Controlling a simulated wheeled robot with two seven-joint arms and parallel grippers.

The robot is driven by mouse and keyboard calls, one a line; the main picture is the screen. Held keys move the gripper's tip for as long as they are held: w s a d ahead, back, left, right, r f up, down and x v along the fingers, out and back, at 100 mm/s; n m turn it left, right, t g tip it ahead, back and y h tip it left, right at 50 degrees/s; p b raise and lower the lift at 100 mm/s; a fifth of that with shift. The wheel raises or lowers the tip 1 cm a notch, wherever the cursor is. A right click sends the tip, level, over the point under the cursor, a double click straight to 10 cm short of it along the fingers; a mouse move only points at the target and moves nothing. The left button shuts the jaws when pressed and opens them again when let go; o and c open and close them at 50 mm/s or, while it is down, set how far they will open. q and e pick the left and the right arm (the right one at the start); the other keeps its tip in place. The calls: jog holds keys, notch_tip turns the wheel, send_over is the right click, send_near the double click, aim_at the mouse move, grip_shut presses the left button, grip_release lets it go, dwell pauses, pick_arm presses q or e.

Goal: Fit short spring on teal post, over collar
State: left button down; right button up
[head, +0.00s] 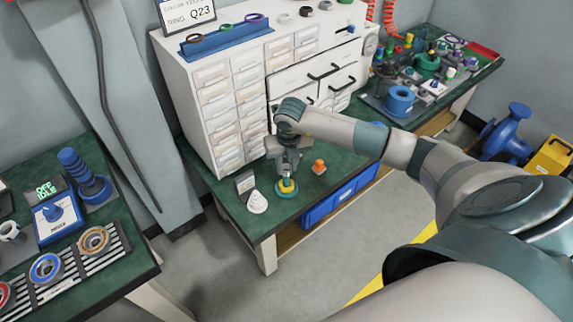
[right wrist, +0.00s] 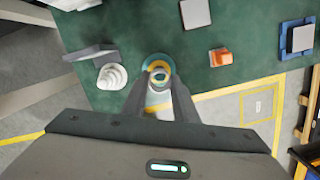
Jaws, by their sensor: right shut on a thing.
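My right gripper (head: 287,180) points down over the front end of the green bench. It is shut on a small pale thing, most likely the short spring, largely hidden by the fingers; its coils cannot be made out. Right at the fingertips is a round teal and yellow piece (head: 286,190), which I take for the teal post and its collar. In the right wrist view, the right gripper (right wrist: 158,80) has its fingertips over this teal and yellow piece (right wrist: 155,60). Whether the held thing touches the post is unclear. My left gripper is not in view.
A white stepped cone (head: 257,203) and a small grey sign (head: 245,184) stand left of the gripper. An orange piece (head: 319,167) stands to the right. A white drawer cabinet (head: 235,90) rises close behind. The bench's front edge (head: 290,223) is near.

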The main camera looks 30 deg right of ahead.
aim_at(287, 174)
jog(key=shift+f, duration=0.15)
pick_arm(q)
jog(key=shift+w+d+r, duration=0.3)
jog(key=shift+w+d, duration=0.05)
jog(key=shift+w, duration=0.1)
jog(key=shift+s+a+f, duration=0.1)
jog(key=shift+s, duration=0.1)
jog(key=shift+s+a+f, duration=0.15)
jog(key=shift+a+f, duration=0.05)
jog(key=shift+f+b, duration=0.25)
jog(key=shift+b, duration=0.15)
pick_arm(e)
jog(key=shift+f, duration=0.45)
